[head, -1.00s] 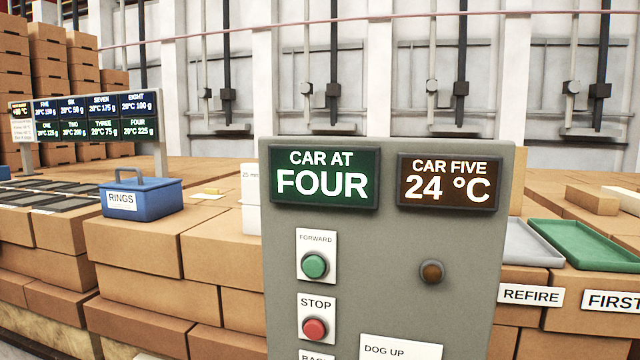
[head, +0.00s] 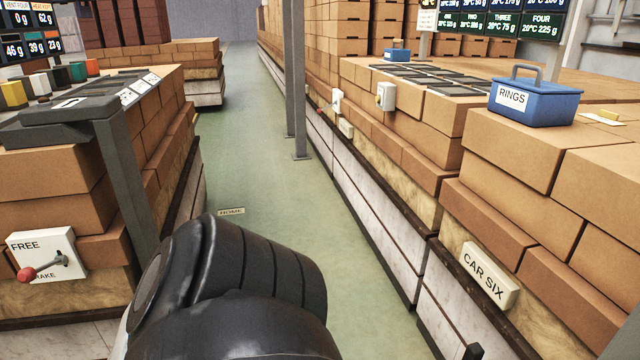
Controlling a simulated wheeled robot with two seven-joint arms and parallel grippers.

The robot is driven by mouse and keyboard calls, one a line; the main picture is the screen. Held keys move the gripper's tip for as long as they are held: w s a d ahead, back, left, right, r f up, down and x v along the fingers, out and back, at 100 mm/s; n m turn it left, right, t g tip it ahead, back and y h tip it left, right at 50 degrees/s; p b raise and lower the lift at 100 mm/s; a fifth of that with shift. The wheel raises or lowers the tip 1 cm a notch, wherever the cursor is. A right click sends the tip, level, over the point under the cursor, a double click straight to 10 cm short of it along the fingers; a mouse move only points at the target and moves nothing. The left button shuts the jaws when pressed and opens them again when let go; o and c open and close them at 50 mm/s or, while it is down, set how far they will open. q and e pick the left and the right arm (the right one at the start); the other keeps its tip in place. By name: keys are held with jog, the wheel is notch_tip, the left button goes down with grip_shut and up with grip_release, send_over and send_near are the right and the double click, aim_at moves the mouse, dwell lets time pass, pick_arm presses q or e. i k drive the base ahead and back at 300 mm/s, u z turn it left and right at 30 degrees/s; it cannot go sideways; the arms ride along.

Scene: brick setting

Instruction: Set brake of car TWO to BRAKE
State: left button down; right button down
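A white brake plate (head: 70,245) is on the end of the brick-loaded car at left. It reads FREE at the top and partly hidden letters ending in AKE below. Its lever with a red knob (head: 27,273) points left and slightly down. No car number shows there, so I cannot tell which car it belongs to. A CAR SIX label (head: 487,276) is on the car at right. No car TWO label is readable. A black link of my arm fills the bottom centre; neither gripper shows.
A green aisle floor (head: 240,165) runs between the brick-loaded cars. A grey post (head: 125,175) stands at left and another (head: 296,80) beside the aisle. A blue RINGS box (head: 535,98) sits on the bricks at right. Small white fittings (head: 386,96) are on the right-hand row.

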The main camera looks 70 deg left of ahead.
aim_at(27, 275)
jog(key=u, duration=4.05)
